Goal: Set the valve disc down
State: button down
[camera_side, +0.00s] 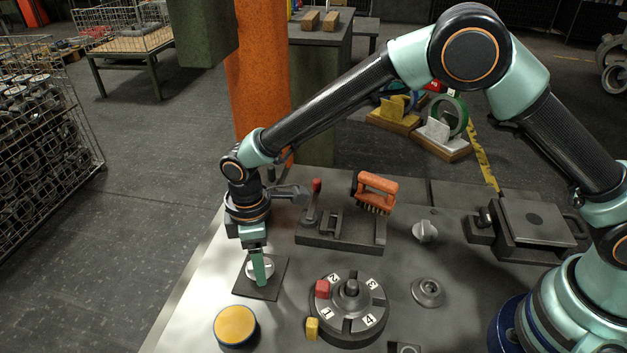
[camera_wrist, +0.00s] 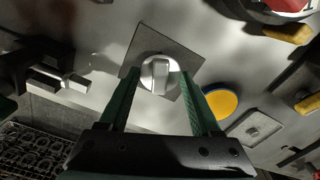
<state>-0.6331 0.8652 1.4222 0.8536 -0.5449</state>
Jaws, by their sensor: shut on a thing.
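The valve disc is a pale, shiny metal round with a raised bar across it. In the wrist view the disc (camera_wrist: 160,74) lies between my two green fingers, over a dark square mat (camera_wrist: 188,54). In the side view my gripper (camera_side: 259,272) points down at the mat (camera_side: 275,288), shut on the disc (camera_side: 251,268), which is partly hidden behind a finger. My gripper (camera_wrist: 159,72) also shows in the wrist view with a finger on either side. The disc is at or very near the mat; I cannot tell whether it touches.
A round yellow-topped pad (camera_side: 236,324) is in front of the mat. A numbered dial (camera_side: 348,312) with a red block stands to the right, a yellow block (camera_side: 312,328) beside it. A lever fixture (camera_side: 340,233) and orange brush (camera_side: 377,190) are behind. The table's left edge is close.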

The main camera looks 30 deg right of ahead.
jog(key=shift+f, duration=0.1)
grip_release()
notch_tip(320, 180, up, 12)
dwell(0.6)
dwell(0.4)
jog(key=s+d+r+m+t, duration=0.1)
jog(key=d+r+m, duration=0.2)
jog(key=d+r, duration=0.35)
jog(key=s+d+r+m+t, duration=0.1)
jog(key=d+r+m, duration=0.25)
jog(key=d, duration=0.55)
jog(key=s+d+m+t, duration=0.1)
jog(key=s+d+m, duration=0.2)
jog(key=d, duration=0.4)
jog(key=s+d+r+m+t, duration=0.1)
jog(key=s+d+m+t, duration=0.1)
jog(key=s+d+m, duration=0.2)
jog(key=s+d, duration=0.2)
jog(key=d, duration=0.1)
jog(key=shift+s+r+t, duration=0.15)
jog(key=shift+s+t, duration=0.05)
jog(key=shift+t, duration=0.1)
